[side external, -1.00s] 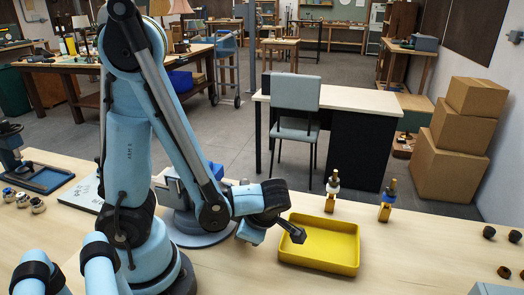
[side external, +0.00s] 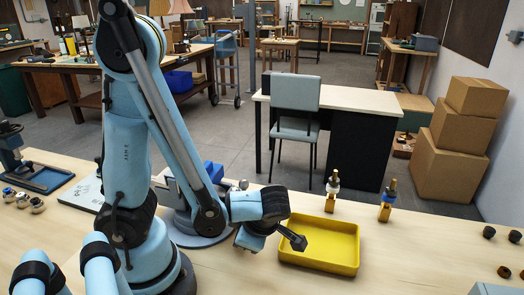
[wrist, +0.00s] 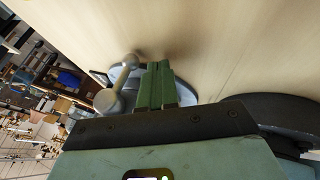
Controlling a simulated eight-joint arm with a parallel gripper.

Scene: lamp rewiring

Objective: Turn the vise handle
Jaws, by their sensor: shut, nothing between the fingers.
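The vise handle (wrist: 119,84), a silver bar with rounded knobs at its ends, shows in the wrist view just left of my fingers. My gripper (wrist: 158,70) has two green fingers, pressed together with nothing between them. The fingers lie beside the handle; I cannot tell whether they touch it. The vise's round grey-blue base (wrist: 184,93) lies beyond the fingers. In the side external view my arm hides much of the vise; its blue upper part (side external: 213,172) and round base (side external: 214,238) show behind the arm. My fingertips are hidden there.
A yellow tray (side external: 320,265) stands on the wooden bench just right of my wrist. Several dark fittings (side external: 489,232) lie at the right. The bench between tray and dark fittings is clear.

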